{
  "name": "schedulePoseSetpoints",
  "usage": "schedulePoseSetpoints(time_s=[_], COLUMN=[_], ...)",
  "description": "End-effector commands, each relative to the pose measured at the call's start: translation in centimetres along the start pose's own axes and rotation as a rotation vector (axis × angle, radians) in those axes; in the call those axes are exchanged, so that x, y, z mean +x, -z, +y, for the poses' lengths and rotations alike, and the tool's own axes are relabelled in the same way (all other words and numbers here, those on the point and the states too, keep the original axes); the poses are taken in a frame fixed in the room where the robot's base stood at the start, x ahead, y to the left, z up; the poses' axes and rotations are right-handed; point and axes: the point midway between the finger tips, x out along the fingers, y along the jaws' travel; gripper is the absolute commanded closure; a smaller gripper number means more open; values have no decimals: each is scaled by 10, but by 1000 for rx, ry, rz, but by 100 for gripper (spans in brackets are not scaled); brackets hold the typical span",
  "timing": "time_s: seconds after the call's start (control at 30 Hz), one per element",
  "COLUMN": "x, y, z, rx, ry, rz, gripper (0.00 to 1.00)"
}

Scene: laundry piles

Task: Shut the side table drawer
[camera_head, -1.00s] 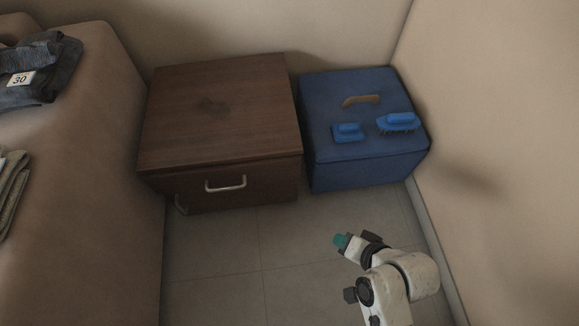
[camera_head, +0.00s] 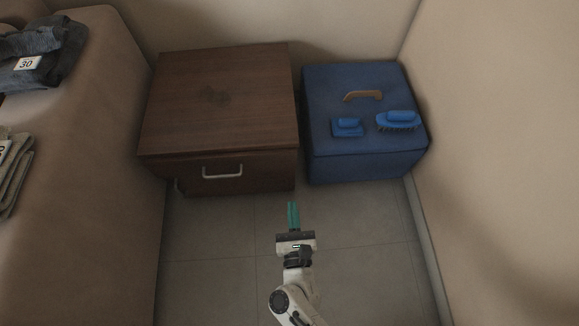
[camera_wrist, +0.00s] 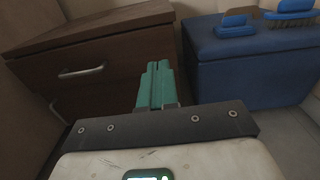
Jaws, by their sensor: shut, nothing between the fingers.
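The dark brown wooden side table (camera_head: 220,95) stands against the back wall in the head view. Its upper drawer front (camera_head: 265,172) has a pale bar handle (camera_head: 222,172) and also shows in the wrist view (camera_wrist: 125,58). I cannot tell how far that drawer stands out. Part of a second, lower handle shows in the wrist view (camera_wrist: 57,112). My gripper (camera_head: 293,205) has teal fingers, shut and empty, pointing toward the table. It is in front of the table's right end, right of the handle. In the wrist view, the fingertips (camera_wrist: 157,65) overlap the drawer front's right part; contact is unclear.
A blue box (camera_head: 365,160) with a tan handle and two blue brushes (camera_head: 398,120) on top stands right of the table. A beige piece of furniture (camera_head: 85,200) with folded clothes is on the left, a wall on the right. The tiled floor (camera_head: 210,260) in front is clear.

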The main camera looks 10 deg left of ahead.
Motion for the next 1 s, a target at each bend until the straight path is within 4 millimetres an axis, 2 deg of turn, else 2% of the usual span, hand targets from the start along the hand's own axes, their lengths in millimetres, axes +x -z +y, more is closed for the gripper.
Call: schedulePoseSetpoints(time_s=[0.17,0.7,0.83,1.0], x=[16,115,130,138], y=[1,2,1,0], z=[0,-1,-2,-2], rx=[14,10,10,9], ry=[9,7,7,6], rz=[-4,-2,-2,-2], gripper=[100,100,100,100])
